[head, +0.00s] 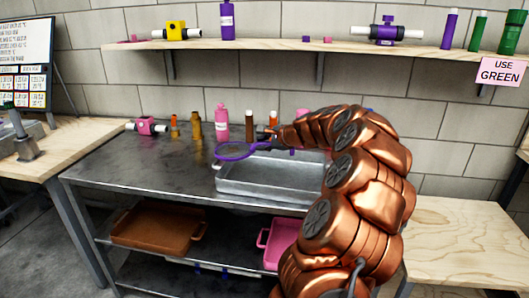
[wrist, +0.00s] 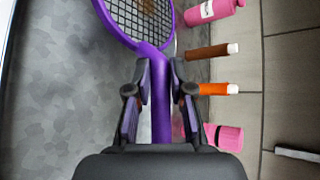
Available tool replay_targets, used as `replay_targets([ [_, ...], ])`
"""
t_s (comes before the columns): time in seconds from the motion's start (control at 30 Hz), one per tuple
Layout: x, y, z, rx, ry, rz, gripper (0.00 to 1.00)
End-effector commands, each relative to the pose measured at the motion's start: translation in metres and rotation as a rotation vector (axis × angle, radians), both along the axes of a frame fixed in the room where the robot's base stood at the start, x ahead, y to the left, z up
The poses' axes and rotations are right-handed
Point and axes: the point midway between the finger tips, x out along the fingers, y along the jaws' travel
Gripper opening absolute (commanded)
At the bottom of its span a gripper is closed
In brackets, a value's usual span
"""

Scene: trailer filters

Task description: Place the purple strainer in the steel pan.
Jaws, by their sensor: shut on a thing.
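The purple strainer (head: 236,154) has a round mesh head and a straight handle. In the head view it is held above the left back part of the steel pan (head: 262,186), a shallow rectangular metal pan on the dark metal table. My gripper (head: 288,136) is shut on the strainer's handle. In the wrist view the purple strainer (wrist: 152,60) runs between the two fingers of my gripper (wrist: 158,82), its mesh head pointing away to the top. My arm hides the right end of the pan in the head view.
A pink bottle (head: 222,124), brown bottle (head: 250,127) and orange bottle (head: 273,120) stand behind the pan by the wall. A pink valve-like part (head: 147,126) lies at the table's left. A brown tray (head: 158,228) and pink tray (head: 272,241) sit on the shelf below.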

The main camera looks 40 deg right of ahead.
Motion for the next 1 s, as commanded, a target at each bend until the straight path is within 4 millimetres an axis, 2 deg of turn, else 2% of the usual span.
replay_targets([
  [0.17,0.002,-0.005,-0.002,0.000,0.001,0.000,0.00],
  [0.47,0.002,-0.006,-0.035,0.001,0.000,0.000,0.00],
  [0.77,0.002,-0.006,-0.037,0.000,0.000,-0.001,0.00],
  [0.8,0.002,-0.006,-0.037,-0.001,0.001,0.000,0.23],
  [1.0,0.002,-0.006,-0.037,-0.001,0.000,0.000,0.43],
])
